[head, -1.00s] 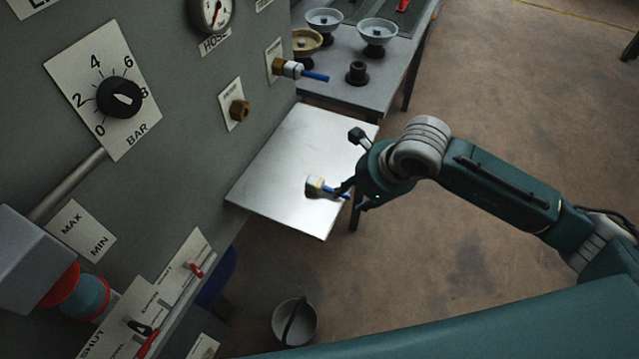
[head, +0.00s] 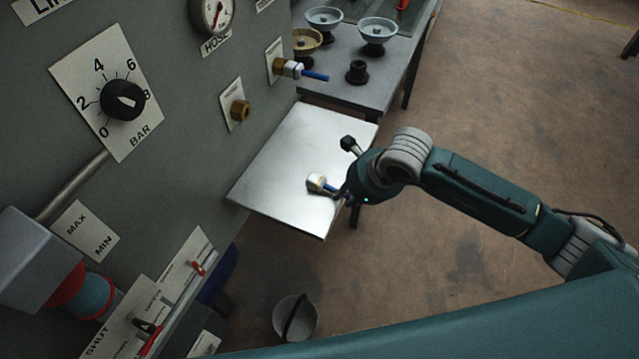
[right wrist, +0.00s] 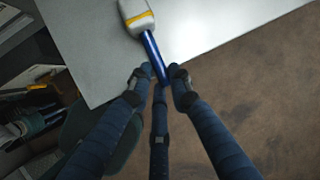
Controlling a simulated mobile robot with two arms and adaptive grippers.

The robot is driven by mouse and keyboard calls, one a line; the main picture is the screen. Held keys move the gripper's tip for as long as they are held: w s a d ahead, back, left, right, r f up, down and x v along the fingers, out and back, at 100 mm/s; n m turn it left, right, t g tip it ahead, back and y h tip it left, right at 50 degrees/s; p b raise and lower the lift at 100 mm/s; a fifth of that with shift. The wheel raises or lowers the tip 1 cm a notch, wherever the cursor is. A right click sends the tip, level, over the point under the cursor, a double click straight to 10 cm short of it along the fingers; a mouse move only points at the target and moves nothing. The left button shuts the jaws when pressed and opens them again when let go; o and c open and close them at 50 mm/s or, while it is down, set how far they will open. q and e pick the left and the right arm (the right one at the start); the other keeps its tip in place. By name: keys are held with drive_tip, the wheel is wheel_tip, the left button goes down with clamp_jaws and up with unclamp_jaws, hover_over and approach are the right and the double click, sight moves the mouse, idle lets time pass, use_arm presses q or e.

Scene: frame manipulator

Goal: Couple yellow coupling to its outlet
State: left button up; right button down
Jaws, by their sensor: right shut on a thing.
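The yellow coupling (head: 317,182) is a white body with a yellow band and a blue tail. It is at the silver shelf (head: 290,150); whether it still rests on it I cannot tell. In the right wrist view the coupling (right wrist: 138,18) lies ahead of the fingers, its blue tail running back between them. My right gripper (head: 343,195) is shut on that blue tail, and the fingers (right wrist: 161,80) flank it closely. A bare brass outlet (head: 240,111) is on the panel above the shelf. Another outlet holds a white coupling with a blue tail (head: 292,69). My left gripper is not in view.
The grey panel (head: 180,120) with a dial, gauge and levers fills the left. A table (head: 345,92) with several bowls and a black fitting stands behind the shelf. A bucket (head: 295,318) is on the floor below. Open floor lies to the right.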

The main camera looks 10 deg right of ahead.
drive_tip(key=shift+r, duration=0.1)
wheel_tip(320, 180, up, 20)
drive_tip(key=b, duration=0.2)
idle(0.4)
